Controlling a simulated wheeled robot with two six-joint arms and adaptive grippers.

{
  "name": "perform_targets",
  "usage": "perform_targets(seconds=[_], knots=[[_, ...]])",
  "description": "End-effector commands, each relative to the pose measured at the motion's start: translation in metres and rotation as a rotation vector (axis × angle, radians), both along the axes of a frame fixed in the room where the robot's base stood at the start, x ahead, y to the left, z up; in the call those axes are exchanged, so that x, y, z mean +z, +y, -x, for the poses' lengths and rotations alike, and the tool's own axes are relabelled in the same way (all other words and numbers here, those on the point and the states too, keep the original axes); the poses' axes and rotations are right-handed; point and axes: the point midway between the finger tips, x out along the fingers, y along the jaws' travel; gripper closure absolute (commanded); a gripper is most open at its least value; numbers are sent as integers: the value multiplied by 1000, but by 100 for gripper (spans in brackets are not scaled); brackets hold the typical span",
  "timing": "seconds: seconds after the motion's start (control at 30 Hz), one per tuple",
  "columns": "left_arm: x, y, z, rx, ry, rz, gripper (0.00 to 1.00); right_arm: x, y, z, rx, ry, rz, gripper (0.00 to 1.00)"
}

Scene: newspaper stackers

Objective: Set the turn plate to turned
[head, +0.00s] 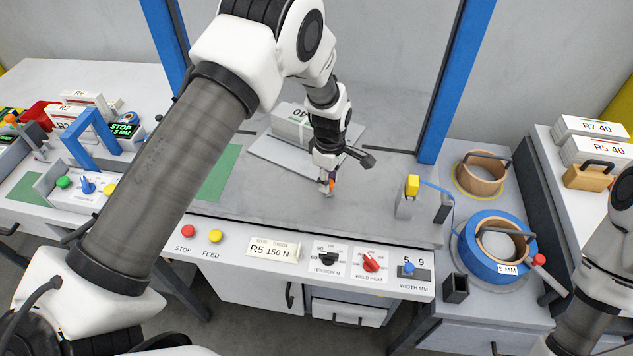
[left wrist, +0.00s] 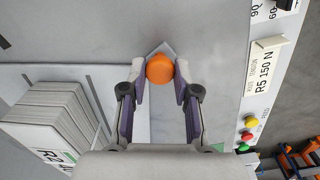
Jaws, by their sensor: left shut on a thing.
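The pale turn plate (head: 268,153) lies on the bench under my left arm, set at an angle to the bench's front edge. A white newspaper stack (head: 288,124) with an upside-down "40" label sits on it. My left gripper (head: 329,186) points down at the plate's near right side and is shut on an orange knob (head: 332,184). The left wrist view shows the orange knob (left wrist: 160,68) between both fingertips (left wrist: 161,75), with the stack (left wrist: 55,125) to the left. My left wrist hides part of the plate. My right gripper is out of view; only its arm shows.
The bench front carries a red button (head: 188,231), a yellow button (head: 215,236) and several dials. Blue posts (head: 448,85) frame the bench. A yellow-topped device (head: 412,186) stands right of the gripper, and strap reels (head: 490,262) lie beyond. The bench between gripper and front panel is clear.

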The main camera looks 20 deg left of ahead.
Motion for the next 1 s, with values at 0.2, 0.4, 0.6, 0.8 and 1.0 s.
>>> perform_targets(seconds=[0.2, 0.4, 0.6, 0.8, 1.0], knots=[[-5, -17, -13, 106, 4, 0, 100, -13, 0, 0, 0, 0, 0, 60], [-5, -30, -28, 202, 4, 0, 100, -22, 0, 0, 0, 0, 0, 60], [-4, -40, -40, 278, 4, 0, 100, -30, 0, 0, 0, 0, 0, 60], [-3, -45, -48, 328, 4, -1, 100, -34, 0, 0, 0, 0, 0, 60], [-2, -47, -52, 352, 5, -2, 100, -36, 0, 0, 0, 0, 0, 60]])
